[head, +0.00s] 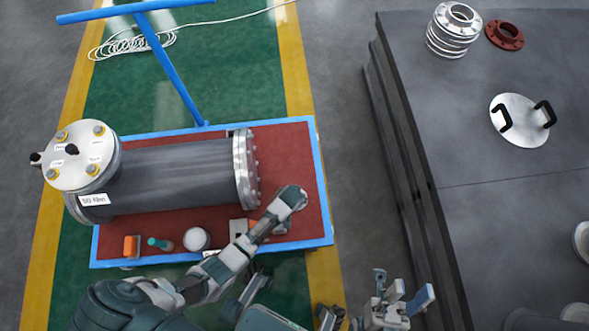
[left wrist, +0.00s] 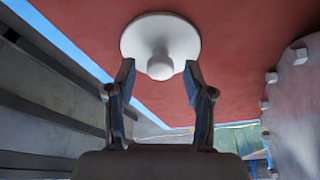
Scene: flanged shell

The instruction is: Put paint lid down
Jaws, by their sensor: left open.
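The paint lid (left wrist: 160,42), a white disc with a round knob, lies on the red cart top in the left wrist view. A white round can (head: 196,239) stands near the cart's front edge. My right gripper (head: 402,290) is open and empty at the lower right, beside the grey table.
A dark flanged shell (head: 180,178) fills the cart's (head: 314,165) back and left. A small orange object (head: 131,246) and a teal-tipped item (head: 160,243) stand at the front left. The grey table (head: 480,130) at right holds a handled disc (head: 518,121) and flanges.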

